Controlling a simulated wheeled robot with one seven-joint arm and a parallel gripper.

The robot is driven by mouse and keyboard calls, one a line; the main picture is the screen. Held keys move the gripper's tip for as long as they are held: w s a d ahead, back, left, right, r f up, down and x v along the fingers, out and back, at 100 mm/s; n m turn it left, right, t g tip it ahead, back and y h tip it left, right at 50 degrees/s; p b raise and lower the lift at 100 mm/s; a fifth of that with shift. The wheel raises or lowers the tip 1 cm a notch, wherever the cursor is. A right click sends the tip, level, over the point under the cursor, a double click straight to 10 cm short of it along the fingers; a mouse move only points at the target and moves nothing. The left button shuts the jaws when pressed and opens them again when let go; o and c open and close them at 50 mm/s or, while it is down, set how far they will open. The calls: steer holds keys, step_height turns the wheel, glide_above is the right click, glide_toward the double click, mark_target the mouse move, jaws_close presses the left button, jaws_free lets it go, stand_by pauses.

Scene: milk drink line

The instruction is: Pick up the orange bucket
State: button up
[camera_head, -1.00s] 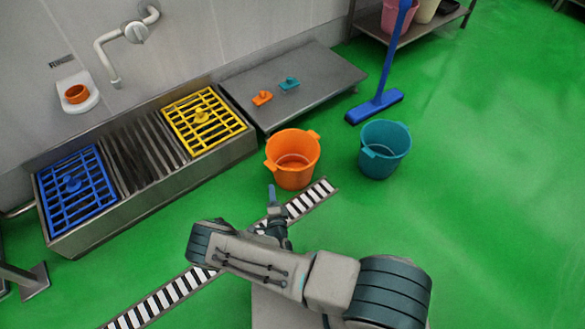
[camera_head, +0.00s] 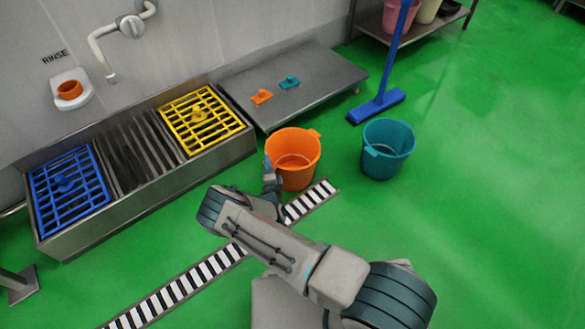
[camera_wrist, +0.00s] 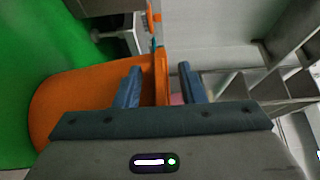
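The orange bucket (camera_head: 296,152) stands upright and looks empty on the green floor, in front of the low metal table. My gripper (camera_head: 267,164) is at the bucket's left side in the head view, near the rim and handle lug. In the wrist view the bucket (camera_wrist: 75,100) fills the left part. The two blue fingers of my gripper (camera_wrist: 160,85) are apart, with the bucket's rim edge showing between them. I cannot tell whether either finger touches the wall. My arm hides part of the floor below the bucket.
A teal bucket (camera_head: 386,150) stands just right of the orange one. The metal trough (camera_head: 150,172) with blue and yellow grates is at left. A low metal table (camera_head: 325,82) is behind. The floor at right is clear.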

steer(key=shift+w, duration=0.25)
jaws_close()
steer(key=shift+r, duration=0.1)
